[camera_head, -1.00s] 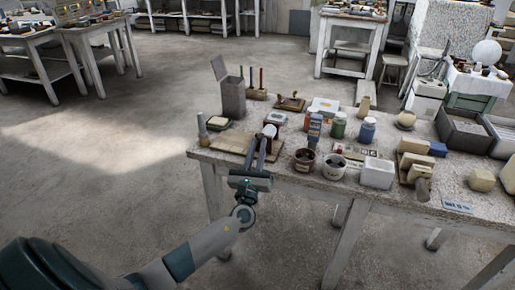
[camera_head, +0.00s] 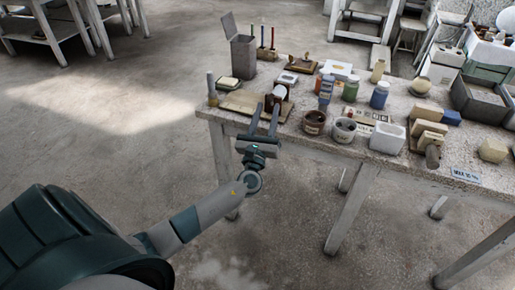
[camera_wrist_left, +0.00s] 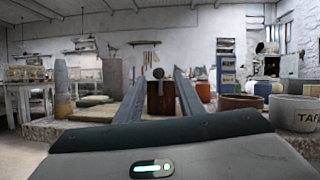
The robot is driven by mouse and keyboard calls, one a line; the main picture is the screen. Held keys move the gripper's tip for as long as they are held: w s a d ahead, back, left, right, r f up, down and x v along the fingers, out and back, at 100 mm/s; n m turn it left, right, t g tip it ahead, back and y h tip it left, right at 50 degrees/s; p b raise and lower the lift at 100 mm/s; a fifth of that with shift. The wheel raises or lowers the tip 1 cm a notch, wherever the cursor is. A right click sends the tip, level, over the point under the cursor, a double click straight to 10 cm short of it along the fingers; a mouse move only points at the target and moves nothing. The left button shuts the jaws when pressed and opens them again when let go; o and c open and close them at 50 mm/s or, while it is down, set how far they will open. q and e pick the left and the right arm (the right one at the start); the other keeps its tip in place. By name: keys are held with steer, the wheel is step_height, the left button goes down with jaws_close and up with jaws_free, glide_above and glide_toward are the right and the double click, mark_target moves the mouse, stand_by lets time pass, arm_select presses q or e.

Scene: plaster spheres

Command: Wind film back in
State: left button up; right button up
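A small dark brown block (camera_head: 270,101) with a white rounded piece (camera_head: 280,91) stands near the left end of the worktable, by a flat tan board (camera_head: 239,103). In the left wrist view the brown block (camera_wrist_left: 160,99) shows straight ahead, between the two finger lines, with a round grey knob on top. I cannot make out any film. My left gripper (camera_head: 266,112) points at the block from the table's front edge. Its fingers are apart, with nothing visibly held; whether they touch the block I cannot tell. My right gripper is not in view.
A grey cylinder (camera_head: 212,89) stands left. A tall open grey box (camera_head: 243,56) is behind. Floor before the table is clear.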

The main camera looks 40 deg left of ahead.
arm_select(q)
steer(key=b+v, duration=0.3)
steer(key=v, duration=1.2)
steer(key=shift+s+d, duration=0.25)
steer(key=shift+s, duration=0.1)
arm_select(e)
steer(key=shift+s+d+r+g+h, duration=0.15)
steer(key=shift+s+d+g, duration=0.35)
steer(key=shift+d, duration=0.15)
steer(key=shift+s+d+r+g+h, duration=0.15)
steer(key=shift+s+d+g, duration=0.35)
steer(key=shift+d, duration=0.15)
arm_select(q)
steer(key=shift+f, duration=0.15)
